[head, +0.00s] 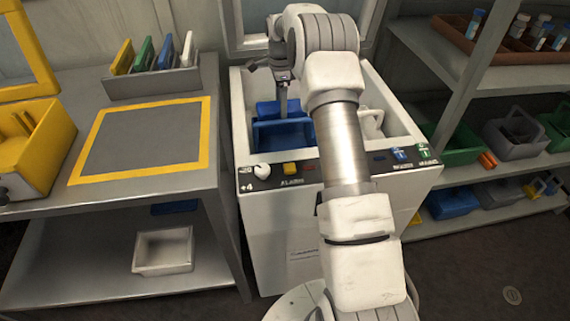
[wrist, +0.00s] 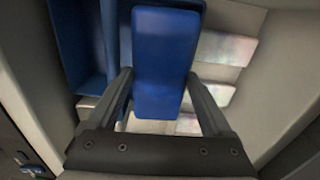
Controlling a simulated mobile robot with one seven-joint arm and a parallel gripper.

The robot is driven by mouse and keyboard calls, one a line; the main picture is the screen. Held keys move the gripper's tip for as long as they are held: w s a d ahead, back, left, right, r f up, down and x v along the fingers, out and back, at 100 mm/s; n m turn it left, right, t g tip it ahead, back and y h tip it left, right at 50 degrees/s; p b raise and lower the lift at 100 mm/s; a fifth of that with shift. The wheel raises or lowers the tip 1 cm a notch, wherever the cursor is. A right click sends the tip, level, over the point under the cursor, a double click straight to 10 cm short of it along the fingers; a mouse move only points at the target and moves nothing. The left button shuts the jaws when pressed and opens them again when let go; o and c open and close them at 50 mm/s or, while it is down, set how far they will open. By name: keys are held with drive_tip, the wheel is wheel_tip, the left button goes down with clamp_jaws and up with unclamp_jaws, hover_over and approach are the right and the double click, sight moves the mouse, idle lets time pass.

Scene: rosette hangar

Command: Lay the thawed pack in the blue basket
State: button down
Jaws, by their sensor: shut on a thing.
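My gripper (head: 283,112) reaches down into the open white chest (head: 236,105). In the wrist view my gripper (wrist: 160,85) is shut on a flat blue pack (wrist: 165,60), which stands out between the two fingers. Whether it is thawed cannot be told by sight. The blue basket (head: 285,136) is in the left part of the chest, close beside my gripper. In the wrist view a blue basket wall (wrist: 73,45) lies to the left of the pack. The pack's far end and its height above the basket are unclear.
Pale shiny packs (wrist: 222,48) lie below and right of the held pack. A white basket (head: 372,122) is in the chest's right part. The chest walls are close around my gripper. A bench with a yellow-framed grey mat (head: 140,140) stands left, shelves with bins (head: 515,130) right.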

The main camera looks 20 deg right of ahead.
drive_tip(key=shift+w+d+f, duration=0.1)
drive_tip(key=shift+d+f, duration=0.05)
drive_tip(key=shift+f, duration=0.35)
wheel_tip(320, 180, down, 9)
drive_tip(key=b, duration=0.2)
drive_tip(key=shift+b, duration=0.4)
drive_tip(key=shift+f, duration=0.2)
drive_tip(key=shift+f, duration=0.4)
drive_tip(key=shift+f, duration=0.1)
unclamp_jaws()
